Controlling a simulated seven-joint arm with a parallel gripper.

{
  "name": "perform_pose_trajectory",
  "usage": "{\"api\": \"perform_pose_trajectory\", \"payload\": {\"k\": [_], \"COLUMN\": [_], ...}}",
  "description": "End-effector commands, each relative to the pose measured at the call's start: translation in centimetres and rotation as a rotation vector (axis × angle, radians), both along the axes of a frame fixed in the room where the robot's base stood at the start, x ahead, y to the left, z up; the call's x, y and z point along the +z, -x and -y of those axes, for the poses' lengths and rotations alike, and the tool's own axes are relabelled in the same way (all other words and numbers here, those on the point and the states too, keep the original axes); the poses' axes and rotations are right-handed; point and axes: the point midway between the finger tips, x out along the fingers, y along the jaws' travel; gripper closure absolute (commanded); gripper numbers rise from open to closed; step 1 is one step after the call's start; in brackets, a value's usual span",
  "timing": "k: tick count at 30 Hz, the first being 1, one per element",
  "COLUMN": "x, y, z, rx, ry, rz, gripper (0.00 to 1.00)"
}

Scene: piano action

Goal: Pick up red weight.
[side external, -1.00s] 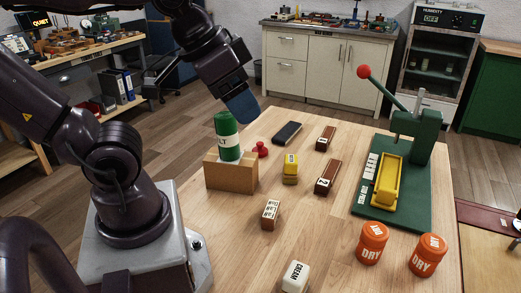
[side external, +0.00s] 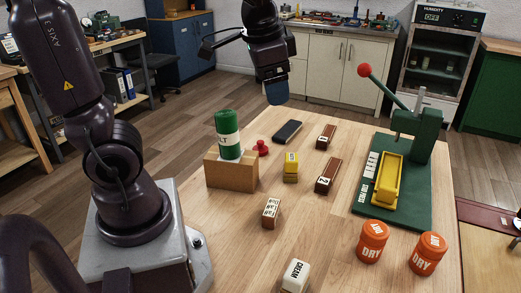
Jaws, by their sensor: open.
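The red weight (side external: 262,148) is a small knobbed piece standing on the wooden table, just right of and behind the wooden block with the green canister. Its lower left part is close to the block's edge in the picture. My gripper (side external: 277,98) is above the far edge of the table, up and slightly right of the red weight. It points down with blue fingertips and is well clear of the weight. The gap between the fingers is hard to make out from here. Nothing shows held in it.
The green canister (side external: 228,135) sits upright in a wooden block (side external: 231,172), a tall obstacle beside the weight. A dark phone-like slab (side external: 287,132), a yellow block (side external: 291,167) and brown blocks (side external: 328,176) lie to the right. A green press (side external: 415,135) stands farther right. Orange jars (side external: 372,242) stand in front.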

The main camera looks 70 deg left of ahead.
Motion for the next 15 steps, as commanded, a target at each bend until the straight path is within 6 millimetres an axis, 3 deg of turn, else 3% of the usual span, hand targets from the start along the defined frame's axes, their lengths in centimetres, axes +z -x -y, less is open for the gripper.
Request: {"api": "perform_pose_trajectory", "payload": {"k": [6,15], "x": [-4.2,-12.3], "y": [-5.1,-8.7], "z": [-7.4,-17.8], "rx": [-0.075,-0.24], "ry": [-0.167,-0.388], "rz": [-0.248,-0.647], "gripper": [0.24,0.24]}}
